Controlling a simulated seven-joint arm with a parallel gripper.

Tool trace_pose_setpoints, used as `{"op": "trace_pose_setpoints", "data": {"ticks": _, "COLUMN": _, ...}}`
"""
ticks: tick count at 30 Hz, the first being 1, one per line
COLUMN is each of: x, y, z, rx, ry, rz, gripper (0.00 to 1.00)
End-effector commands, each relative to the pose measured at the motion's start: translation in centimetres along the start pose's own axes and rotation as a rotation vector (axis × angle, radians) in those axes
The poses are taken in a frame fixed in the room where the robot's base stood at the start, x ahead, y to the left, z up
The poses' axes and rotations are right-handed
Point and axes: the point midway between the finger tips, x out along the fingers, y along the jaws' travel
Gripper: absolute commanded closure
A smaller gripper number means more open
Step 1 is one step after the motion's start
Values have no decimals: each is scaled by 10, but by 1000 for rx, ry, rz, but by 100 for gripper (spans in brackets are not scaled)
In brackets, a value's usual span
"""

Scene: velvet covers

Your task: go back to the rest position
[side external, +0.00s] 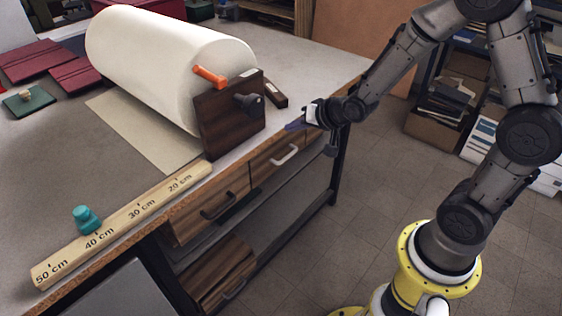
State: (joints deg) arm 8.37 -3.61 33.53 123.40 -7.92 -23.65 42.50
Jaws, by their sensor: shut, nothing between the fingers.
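My gripper (292,126) is at the front edge of the workbench, near its right end. Its fingers are shut and hold nothing. They point left toward the dark wooden end block of the large white roll (165,60). They look close to the block, but I cannot tell the exact gap from this view. My arm reaches in from the right, and its base stands on the floor.
A wooden ruler (125,222) lies along the bench (40,165) edge, with a teal knob (87,220) beside it. An orange handle (209,76) sticks out by the roll. Drawers with handles (285,155) are below. Dark red covers (32,61) lie back left.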

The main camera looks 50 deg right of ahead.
Motion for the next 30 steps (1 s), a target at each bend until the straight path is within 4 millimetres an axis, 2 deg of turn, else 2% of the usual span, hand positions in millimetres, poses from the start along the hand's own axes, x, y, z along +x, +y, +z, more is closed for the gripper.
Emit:
{"op": "trace_pose_setpoints", "data": {"ticks": 1, "x": -22, "y": -9, "z": -7, "rx": -57, "ry": -8, "rz": 11, "gripper": 100}}
{"op": "trace_pose_setpoints", "data": {"ticks": 3, "x": -52, "y": -14, "z": -8, "rx": -137, "ry": -38, "rz": 40, "gripper": 100}}
{"op": "trace_pose_setpoints", "data": {"ticks": 8, "x": -126, "y": -18, "z": 0, "rx": -314, "ry": -122, "rz": 85, "gripper": 100}}
{"op": "trace_pose_setpoints", "data": {"ticks": 12, "x": -191, "y": -12, "z": 21, "rx": -465, "ry": -210, "rz": 100, "gripper": 100}}
{"op": "trace_pose_setpoints", "data": {"ticks": 15, "x": -231, "y": -2, "z": 39, "rx": -560, "ry": -272, "rz": 99, "gripper": 100}}
{"op": "trace_pose_setpoints", "data": {"ticks": 18, "x": -261, "y": 7, "z": 56, "rx": -635, "ry": -325, "rz": 90, "gripper": 100}}
{"op": "trace_pose_setpoints", "data": {"ticks": 21, "x": -279, "y": 15, "z": 68, "rx": -684, "ry": -362, "rz": 84, "gripper": 100}}
{"op": "trace_pose_setpoints", "data": {"ticks": 24, "x": -287, "y": 19, "z": 74, "rx": -708, "ry": -382, "rz": 81, "gripper": 100}}
{"op": "trace_pose_setpoints", "data": {"ticks": 30, "x": -288, "y": 20, "z": 76, "rx": -713, "ry": -388, "rz": 81, "gripper": 100}}
